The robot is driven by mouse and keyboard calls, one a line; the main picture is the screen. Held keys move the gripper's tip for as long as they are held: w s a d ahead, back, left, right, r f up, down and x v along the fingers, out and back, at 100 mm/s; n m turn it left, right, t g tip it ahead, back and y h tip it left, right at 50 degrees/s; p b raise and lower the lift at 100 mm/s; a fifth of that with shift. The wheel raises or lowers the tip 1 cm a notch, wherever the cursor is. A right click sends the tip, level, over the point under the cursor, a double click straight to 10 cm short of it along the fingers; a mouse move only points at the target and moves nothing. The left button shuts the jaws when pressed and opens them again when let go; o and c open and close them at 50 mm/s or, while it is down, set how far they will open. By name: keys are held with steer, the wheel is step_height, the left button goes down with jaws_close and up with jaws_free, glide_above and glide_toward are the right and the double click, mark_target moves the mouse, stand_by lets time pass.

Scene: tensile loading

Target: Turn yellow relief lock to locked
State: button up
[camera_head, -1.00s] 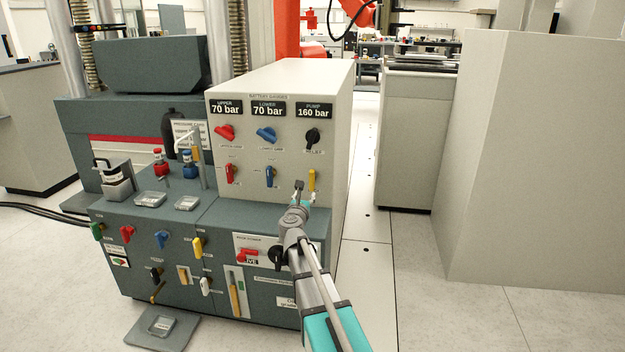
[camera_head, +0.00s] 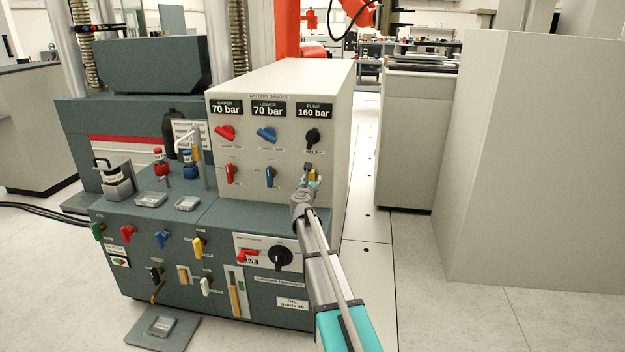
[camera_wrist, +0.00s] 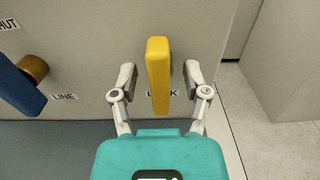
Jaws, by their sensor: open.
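The yellow relief lock (camera_wrist: 158,75) is an upright lever on the front of the pale gauge cabinet. In the wrist view it stands vertical, with a label reading partly "LOCK" behind it, partly covered by the lever. My gripper (camera_wrist: 160,82) is open, with one finger on each side of the lever. I see gaps between the lever and both fingers. In the head view my gripper (camera_head: 309,172) is at the cabinet's lower right and covers part of the yellow lever (camera_head: 313,175).
A blue lever (camera_wrist: 20,85) labelled "LINE" sits left of my gripper. Red and black knobs and a red lever (camera_head: 231,173) share the cabinet front (camera_head: 290,205). A dark bench top lies below. Open floor (camera_head: 365,270) is at the right.

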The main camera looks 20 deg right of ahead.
steer(key=shift+w+d, duration=0.2)
steer(key=shift+w, duration=0.05)
jaws_close()
steer(key=shift+d, duration=0.2)
steer(key=shift+a, duration=0.1)
